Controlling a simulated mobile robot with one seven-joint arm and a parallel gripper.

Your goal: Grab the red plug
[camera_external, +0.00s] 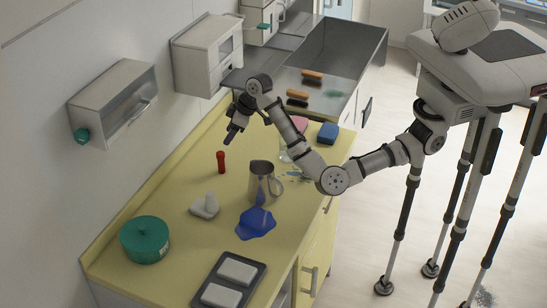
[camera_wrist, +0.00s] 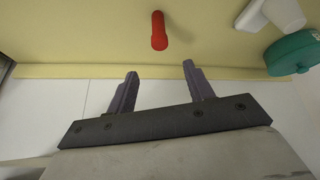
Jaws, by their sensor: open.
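The red plug (camera_external: 221,161) stands upright on the yellow counter (camera_external: 180,203), towards the wall side, left of the metal pitcher. In the wrist view the red plug (camera_wrist: 159,31) shows near the top centre, beyond the fingertips and apart from them. My gripper (camera_external: 232,136) is above the counter, a little above and to the right of the plug in the external view. In the wrist view my gripper (camera_wrist: 160,72) has its two fingers spread with nothing between them.
A metal pitcher (camera_external: 263,183), a white object (camera_external: 206,206), a blue patch (camera_external: 256,223), a green round container (camera_external: 145,239) and a dark tray (camera_external: 229,281) are on the counter. Wall cabinets (camera_external: 113,103) hang beside it. The counter around the plug is clear.

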